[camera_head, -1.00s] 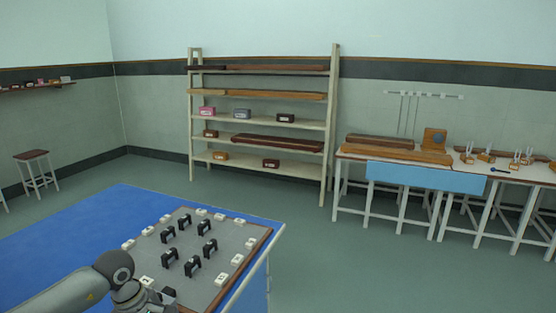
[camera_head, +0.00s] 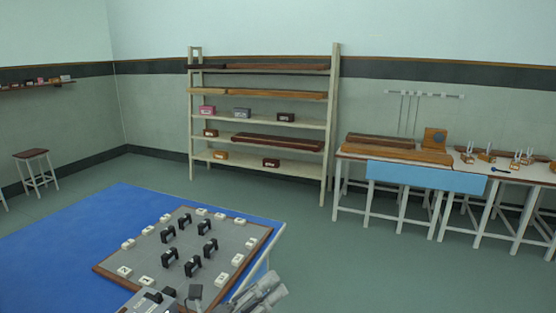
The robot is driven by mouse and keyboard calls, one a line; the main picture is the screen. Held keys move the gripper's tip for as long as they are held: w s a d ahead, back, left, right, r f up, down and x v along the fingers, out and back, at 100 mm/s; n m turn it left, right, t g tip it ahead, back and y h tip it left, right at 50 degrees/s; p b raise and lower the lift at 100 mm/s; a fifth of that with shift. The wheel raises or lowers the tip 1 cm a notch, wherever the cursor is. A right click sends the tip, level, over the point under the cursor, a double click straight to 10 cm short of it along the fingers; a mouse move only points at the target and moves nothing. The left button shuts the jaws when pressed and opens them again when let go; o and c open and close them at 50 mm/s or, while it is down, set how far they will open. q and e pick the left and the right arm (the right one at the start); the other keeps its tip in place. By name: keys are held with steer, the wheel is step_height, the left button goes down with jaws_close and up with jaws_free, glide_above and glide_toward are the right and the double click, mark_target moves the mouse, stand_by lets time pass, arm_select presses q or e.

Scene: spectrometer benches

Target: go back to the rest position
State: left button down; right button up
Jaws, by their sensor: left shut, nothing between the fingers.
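My left gripper (camera_head: 268,287) shows at the bottom of the head view, just right of the blue table's right edge. Its grey fingers point up and to the right, are closed together and hold nothing. My left arm behind it is mostly out of the picture. My right gripper is not in view.
The blue table (camera_head: 50,250) carries a grey board (camera_head: 205,222) with several black arched pieces and white labelled blocks. A shelf rack (camera_head: 334,130) and benches (camera_head: 425,178) stand behind. Open floor (camera_head: 390,270) lies right.

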arm_select(q)
steer(key=w+a+f+n+t+y, duration=0.1)
steer(key=a+f+n+t+y, duration=0.15)
steer(key=a+n+y, duration=0.55)
steer(key=w+a+f+n+t+y, duration=0.1)
steer(key=a+f+n+t+y, duration=0.2)
steer(key=n, duration=0.9)
steer(key=s+a+f+n+g+y, duration=0.4)
steer(key=s+a+f+n+y, duration=0.25)
steer(key=f+n, duration=0.3)
steer(key=s+a+f+n+g, duration=0.1)
steer(key=s+f+n+g, duration=0.35)
steer(key=s+f, duration=0.4)
steer(key=s+a+f+n+g, duration=0.1)
steer(key=s+f+n+g, duration=0.35)
steer(key=s, duration=0.75)
step_height(320, 180, down, 26)
steer(key=s+r+m+g, duration=0.1)
steer(key=m+g, duration=0.1)
steer(key=g, duration=0.1)
steer(key=s+a+f+g, duration=0.1)
steer(key=s+a+f, duration=0.1)
steer(key=s+f, duration=1.4)
steer(key=shift+s+a+f+h, duration=0.25)
steer(key=shift+s+f+h, duration=0.15)
steer(key=shift+s, duration=0.15)
